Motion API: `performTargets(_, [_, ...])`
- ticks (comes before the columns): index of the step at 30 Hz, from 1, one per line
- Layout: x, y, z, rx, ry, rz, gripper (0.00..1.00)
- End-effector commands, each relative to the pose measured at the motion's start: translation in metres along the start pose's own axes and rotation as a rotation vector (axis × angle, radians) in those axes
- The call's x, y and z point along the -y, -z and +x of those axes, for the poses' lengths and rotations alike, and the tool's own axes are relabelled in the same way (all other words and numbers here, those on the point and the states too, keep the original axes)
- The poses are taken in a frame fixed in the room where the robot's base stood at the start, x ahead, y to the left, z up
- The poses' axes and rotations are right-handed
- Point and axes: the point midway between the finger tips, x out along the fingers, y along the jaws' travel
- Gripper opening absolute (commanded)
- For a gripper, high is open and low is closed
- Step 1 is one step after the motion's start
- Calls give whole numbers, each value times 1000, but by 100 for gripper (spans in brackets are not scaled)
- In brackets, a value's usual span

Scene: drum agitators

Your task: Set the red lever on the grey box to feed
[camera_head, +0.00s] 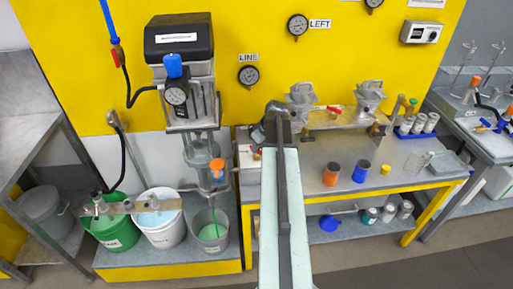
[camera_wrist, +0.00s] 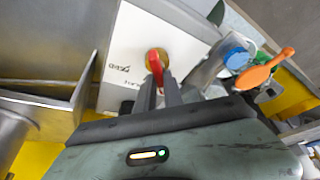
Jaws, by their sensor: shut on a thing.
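The grey box (camera_wrist: 135,40) is a pale, near-white panel in the wrist view, with a round brass hub (camera_wrist: 158,60). The red lever (camera_wrist: 155,62) sits on that hub and runs down toward my fingers. My gripper (camera_wrist: 161,85) is shut on the lever's lower end, one dark finger on each side. Small dark lettering (camera_wrist: 119,68) lies left of the hub; it is too blurred to read. In the head view the box (camera_head: 245,158) stands at the bench's left end, partly behind my arm, with a bit of red at its right edge.
An orange lever (camera_wrist: 265,70) and a blue cap (camera_wrist: 236,57) are close right of the box in the wrist view. A metal sink-like edge (camera_wrist: 50,100) is at left. Orange (camera_head: 332,174) and blue (camera_head: 361,171) cups stand on the bench; buckets (camera_head: 160,218) are at lower left.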

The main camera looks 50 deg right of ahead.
Motion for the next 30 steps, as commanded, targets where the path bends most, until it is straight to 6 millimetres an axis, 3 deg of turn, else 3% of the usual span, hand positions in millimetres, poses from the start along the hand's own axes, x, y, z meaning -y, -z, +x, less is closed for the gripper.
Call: performTargets(30, [2, 2, 1, -2, -353, 847, 0])
